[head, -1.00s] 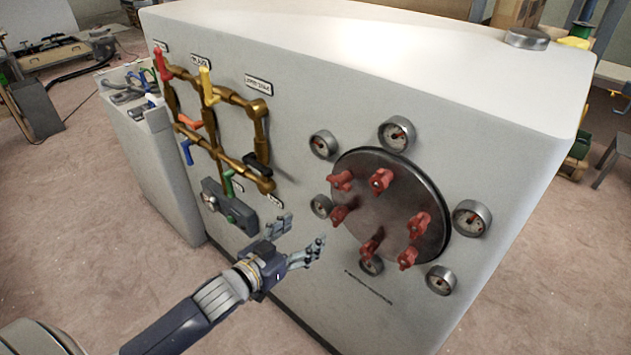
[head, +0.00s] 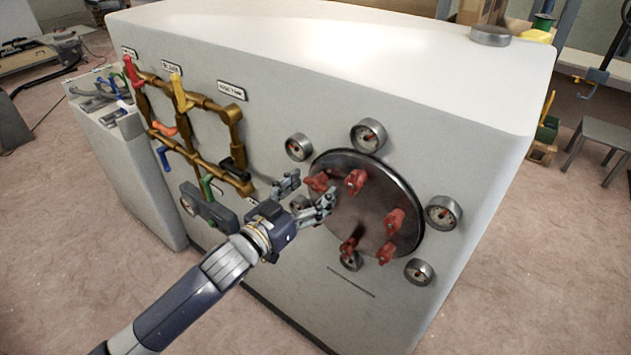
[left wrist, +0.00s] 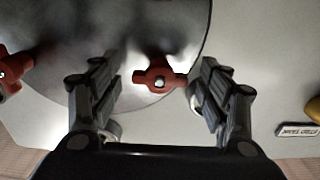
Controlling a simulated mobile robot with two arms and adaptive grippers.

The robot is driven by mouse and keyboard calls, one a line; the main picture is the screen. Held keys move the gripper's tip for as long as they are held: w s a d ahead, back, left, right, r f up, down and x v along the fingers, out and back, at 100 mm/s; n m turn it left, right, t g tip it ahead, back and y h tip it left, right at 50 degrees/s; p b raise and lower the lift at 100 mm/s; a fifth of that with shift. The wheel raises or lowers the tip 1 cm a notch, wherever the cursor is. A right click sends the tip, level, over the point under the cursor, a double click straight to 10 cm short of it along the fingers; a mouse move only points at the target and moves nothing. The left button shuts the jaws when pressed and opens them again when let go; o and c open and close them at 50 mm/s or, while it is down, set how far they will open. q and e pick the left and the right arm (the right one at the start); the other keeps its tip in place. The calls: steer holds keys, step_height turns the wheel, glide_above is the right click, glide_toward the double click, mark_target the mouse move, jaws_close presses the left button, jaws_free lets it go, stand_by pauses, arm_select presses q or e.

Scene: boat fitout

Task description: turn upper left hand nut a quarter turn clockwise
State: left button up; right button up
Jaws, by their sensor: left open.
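The round dark cover (head: 371,199) carries several red wing nuts. The upper left nut (head: 317,181) sits near the cover's left rim, just beyond my left gripper (head: 312,188). My left gripper is open and empty. In the left wrist view this nut (left wrist: 160,77) shows between the two spread fingers (left wrist: 156,82), with a gap on each side. Its wings lie roughly level in that view. Another red nut (left wrist: 13,75) shows at the left edge there. My right gripper is not in view.
Round gauges ring the cover, including one above it (head: 368,136) and one at upper left (head: 299,147). Brass pipes (head: 215,107) with coloured valve handles are to the left. A label plate (left wrist: 298,130) shows in the left wrist view. The cabinet top (head: 330,50) is mostly clear.

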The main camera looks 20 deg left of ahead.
arm_select(q)
steer(key=shift+x, duration=1.1)
steer(key=c, duration=1.1)
steer(key=shift+m, duration=0.3)
